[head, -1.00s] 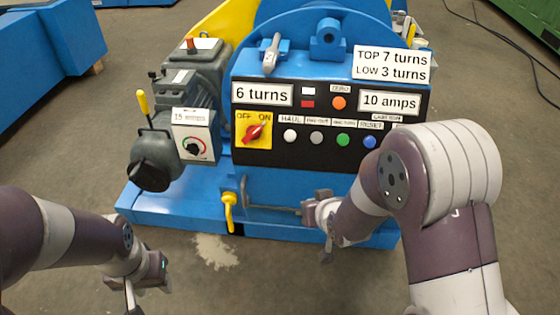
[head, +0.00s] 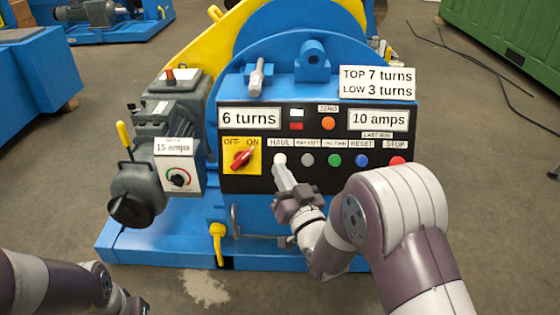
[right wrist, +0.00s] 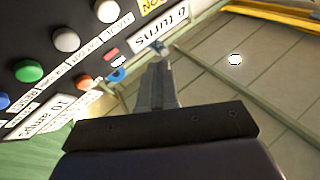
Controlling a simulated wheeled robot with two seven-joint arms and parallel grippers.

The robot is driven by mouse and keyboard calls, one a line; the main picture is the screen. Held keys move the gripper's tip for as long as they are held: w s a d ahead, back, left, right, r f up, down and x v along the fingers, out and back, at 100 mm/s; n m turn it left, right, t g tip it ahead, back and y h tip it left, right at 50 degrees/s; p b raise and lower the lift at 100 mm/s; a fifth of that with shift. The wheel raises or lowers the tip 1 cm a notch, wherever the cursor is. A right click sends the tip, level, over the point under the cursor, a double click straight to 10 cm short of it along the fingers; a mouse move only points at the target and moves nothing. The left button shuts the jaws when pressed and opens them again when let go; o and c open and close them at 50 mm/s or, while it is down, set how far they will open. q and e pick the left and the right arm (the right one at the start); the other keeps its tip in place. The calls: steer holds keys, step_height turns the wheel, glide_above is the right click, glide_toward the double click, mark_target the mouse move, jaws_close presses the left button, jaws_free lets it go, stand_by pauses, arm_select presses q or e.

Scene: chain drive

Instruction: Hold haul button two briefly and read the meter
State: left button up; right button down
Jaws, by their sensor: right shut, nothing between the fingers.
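The white button (head: 280,158) under the HAUL label (head: 281,142) is on the black control panel (head: 310,181). My right gripper (head: 281,168) is shut and empty, its fingertips overlapping the lower edge of that button in the head view. In the right wrist view the fingertips (right wrist: 158,66) appear beside the white button (right wrist: 107,11), with a gap in the picture; I cannot tell contact. Displays read "6 turns" (head: 249,118) and "10 amps" (head: 379,119); a side box (head: 177,151) reads "15 amps". My left gripper (head: 136,306) is mostly cut off at the bottom edge.
Grey, green, blue and red buttons (head: 397,161) sit right of HAUL. A red switch (head: 242,158) marked OFF/ON is to its left. A yellow-handled valve (head: 218,238) sits below the panel. A sign (head: 377,82) reads top 7, low 3 turns.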

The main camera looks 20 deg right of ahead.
steer(key=w+d+f+b, duration=0.2)
steer(key=w+f+b, duration=0.1)
steer(key=w, duration=0.4)
steer(key=shift+f+b, duration=0.35)
steer(key=shift+b, duration=0.1)
steer(key=shift+f, duration=0.1)
stand_by(1.5)
steer(key=shift+w+d+f+b, duration=0.1)
steer(key=shift+w+d+b, duration=0.05)
steer(key=shift+w+b, duration=0.2)
